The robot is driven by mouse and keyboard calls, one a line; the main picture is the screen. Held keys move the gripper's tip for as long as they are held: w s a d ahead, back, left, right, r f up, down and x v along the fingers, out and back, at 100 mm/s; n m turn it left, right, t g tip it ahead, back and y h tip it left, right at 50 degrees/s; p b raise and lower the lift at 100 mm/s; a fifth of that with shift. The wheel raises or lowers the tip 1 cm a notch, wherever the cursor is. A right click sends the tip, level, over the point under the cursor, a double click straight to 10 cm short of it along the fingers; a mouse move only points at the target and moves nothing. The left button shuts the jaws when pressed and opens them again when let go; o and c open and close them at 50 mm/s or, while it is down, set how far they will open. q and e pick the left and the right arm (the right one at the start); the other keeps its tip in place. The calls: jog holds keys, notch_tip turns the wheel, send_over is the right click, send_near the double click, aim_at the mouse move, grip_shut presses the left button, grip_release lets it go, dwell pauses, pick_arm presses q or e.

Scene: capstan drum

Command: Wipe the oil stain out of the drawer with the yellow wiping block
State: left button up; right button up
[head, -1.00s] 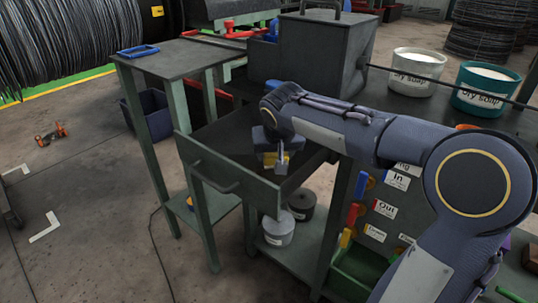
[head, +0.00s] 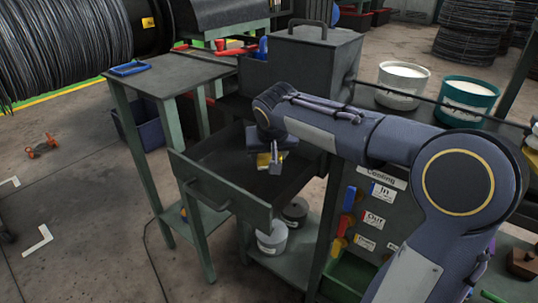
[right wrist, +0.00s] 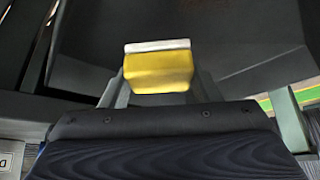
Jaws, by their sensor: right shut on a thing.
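The open drawer (head: 200,168) is dark grey and sticks out of the workbench toward the lower left. My right gripper (head: 275,166) reaches down into the drawer and is shut on the yellow wiping block (head: 264,160). In the right wrist view the yellow block (right wrist: 158,70), with a pale strip along one edge, sits between the fingers over the dark drawer floor (right wrist: 228,35). I cannot tell whether the block touches the floor. I cannot make out an oil stain; the arm and block hide part of the floor. My left gripper is not in view.
A small side table (head: 170,74) with a blue frame (head: 130,68) stands left of the drawer. A grey lidded box (head: 310,62) stands behind it. Cans sit on the shelf below.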

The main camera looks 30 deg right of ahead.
jog(key=shift+r+p, duration=0.35)
jog(key=shift+r, duration=0.45)
jog(key=shift+r, duration=0.1)
notch_tip(320, 180, up, 3)
jog(key=p, duration=0.2)
jog(key=shift+p, duration=0.35)
